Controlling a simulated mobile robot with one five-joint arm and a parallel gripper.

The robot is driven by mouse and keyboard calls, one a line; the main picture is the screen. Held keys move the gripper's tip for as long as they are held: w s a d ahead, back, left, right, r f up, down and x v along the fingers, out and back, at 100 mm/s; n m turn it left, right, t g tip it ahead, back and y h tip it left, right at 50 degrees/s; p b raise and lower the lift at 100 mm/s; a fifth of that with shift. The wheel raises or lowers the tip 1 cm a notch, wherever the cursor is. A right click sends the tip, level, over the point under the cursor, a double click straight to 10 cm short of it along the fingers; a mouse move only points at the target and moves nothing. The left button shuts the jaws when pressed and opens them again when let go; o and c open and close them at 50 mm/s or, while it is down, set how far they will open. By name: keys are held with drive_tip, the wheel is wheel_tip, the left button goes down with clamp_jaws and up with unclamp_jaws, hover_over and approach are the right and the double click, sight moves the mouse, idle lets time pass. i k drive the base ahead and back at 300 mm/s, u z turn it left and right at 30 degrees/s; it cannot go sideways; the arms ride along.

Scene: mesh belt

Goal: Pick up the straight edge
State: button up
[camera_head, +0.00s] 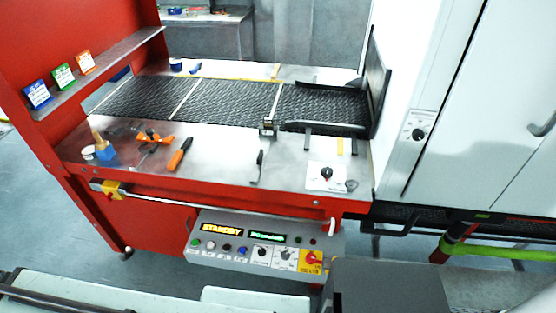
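I cannot tell for sure which thing is the straight edge. A long thin yellow strip (220,79) runs along the far side of the belt. Thin pale bars (184,98) cross the dark mesh belt (222,102). An orange-handled tool (180,155) and a dark-handled tool (259,166) lie on the front steel top (218,152). My gripper is not in view, and nothing visible is held.
A blue container (105,153), a white roll (88,153) and an orange tool (152,139) crowd the left of the top. A white plate with a black knob (326,175) sits at the right. The control panel (255,252) juts out below. A white cabinet (470,110) stands right.

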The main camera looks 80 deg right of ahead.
sight(256, 173)
drive_tip(key=z, duration=2.35)
drive_tip(key=k, duration=0.7)
drive_tip(key=z, duration=0.3)
drive_tip(key=i, duration=0.5)
drive_tip(key=u, duration=0.05)
